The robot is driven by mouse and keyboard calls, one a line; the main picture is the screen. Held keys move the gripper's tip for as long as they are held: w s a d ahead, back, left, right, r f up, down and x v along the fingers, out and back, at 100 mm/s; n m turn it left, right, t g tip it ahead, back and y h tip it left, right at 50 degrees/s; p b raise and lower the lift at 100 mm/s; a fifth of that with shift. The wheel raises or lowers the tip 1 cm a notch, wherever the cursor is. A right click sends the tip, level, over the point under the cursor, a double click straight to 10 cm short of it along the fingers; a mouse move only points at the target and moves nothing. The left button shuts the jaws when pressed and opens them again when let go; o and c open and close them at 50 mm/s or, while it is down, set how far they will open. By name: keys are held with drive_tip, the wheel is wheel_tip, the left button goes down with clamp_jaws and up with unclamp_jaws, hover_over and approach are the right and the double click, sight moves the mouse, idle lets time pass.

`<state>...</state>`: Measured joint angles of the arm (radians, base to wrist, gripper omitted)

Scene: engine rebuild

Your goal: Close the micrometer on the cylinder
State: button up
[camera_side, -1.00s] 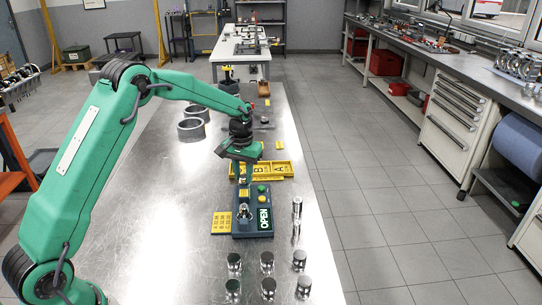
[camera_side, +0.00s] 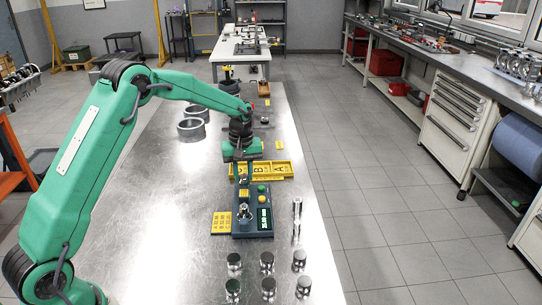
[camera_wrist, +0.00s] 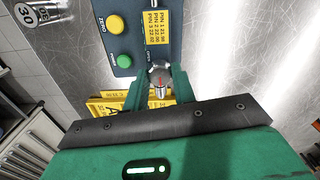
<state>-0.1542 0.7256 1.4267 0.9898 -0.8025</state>
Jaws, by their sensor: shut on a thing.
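The micrometer (camera_side: 262,231) is a dark blue bench device lying on the metal table. Its green display (camera_side: 263,219) shows a small number with "mm". A silver cylinder (camera_side: 244,212) stands on it at the near left. My gripper (camera_wrist: 160,90) is over the micrometer's far end, its two green fingers closed around a silver knob (camera_wrist: 161,72). The green button (camera_wrist: 124,60) and yellow ZERO button (camera_wrist: 114,26) lie just left of the knob in the wrist view. The arm hides part of the far end in the side view.
A yellow tray (camera_side: 289,172) lettered A and B lies just behind the micrometer. A yellow number card (camera_side: 222,223) is to its left. Several silver cylinders (camera_side: 267,262) stand in front, and slim pins (camera_side: 297,207) at right. Grey rings (camera_side: 191,130) stand behind left. The left table surface is clear.

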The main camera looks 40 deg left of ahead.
sight(243, 176)
drive_tip(key=shift+r, duration=0.15)
drive_tip(key=o, duration=1)
wheel_tip(243, 176, up, 8)
drive_tip(key=shift+f, duration=0.25)
drive_tip(key=shift+r, duration=0.1)
